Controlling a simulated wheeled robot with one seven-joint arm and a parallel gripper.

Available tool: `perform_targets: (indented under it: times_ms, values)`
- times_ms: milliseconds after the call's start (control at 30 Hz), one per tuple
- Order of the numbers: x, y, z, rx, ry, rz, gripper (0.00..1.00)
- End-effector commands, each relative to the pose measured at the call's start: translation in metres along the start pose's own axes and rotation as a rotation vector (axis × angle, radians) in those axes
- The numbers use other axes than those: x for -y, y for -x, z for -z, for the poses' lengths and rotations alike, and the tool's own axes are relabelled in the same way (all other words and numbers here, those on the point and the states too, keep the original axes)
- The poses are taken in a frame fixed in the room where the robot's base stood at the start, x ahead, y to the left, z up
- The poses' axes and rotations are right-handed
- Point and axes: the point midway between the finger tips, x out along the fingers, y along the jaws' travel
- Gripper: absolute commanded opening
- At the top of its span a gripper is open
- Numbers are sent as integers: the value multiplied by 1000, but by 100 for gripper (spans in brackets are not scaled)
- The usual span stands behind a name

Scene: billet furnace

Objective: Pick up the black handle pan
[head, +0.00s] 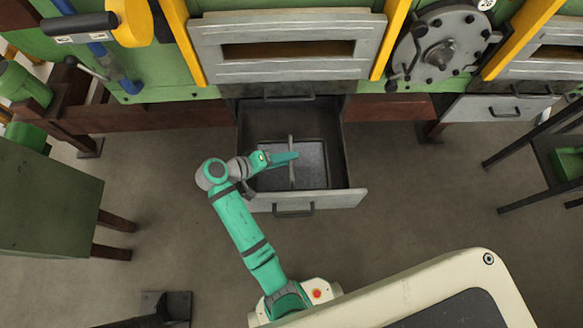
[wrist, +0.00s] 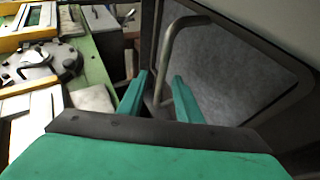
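The pan (head: 313,178) is a dark, shallow rectangular tray lying in the open drawer (head: 335,198). Its grey, bent bar handle (head: 291,177) stands up across the middle. In the wrist view the pan (wrist: 225,85) fills the right side, and its handle (wrist: 167,55) rises from between my fingers and bends right at the top. My teal gripper (head: 290,158) is over the pan at the handle. In the wrist view my gripper (wrist: 160,76) is open, with the handle between the two fingertips and a visible gap on each side. The handle's lower end is partly hidden.
The drawer's side walls and front panel surround the pan closely. The furnace front (head: 290,70) with its slot stands behind the drawer. A green cabinet (head: 45,205) is at left, and a dark table frame (head: 530,160) at right. The floor beside the drawer is clear.

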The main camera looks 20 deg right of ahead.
Motion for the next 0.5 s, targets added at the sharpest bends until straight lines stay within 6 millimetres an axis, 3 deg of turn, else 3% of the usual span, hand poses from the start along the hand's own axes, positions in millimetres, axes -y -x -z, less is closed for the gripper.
perform_targets:
  times_ms: [267, 500]
  values:
    - [1, -21, 0, 0, 0, 2, 32]
    - [1, -53, 4, 1, 0, 1, 32]
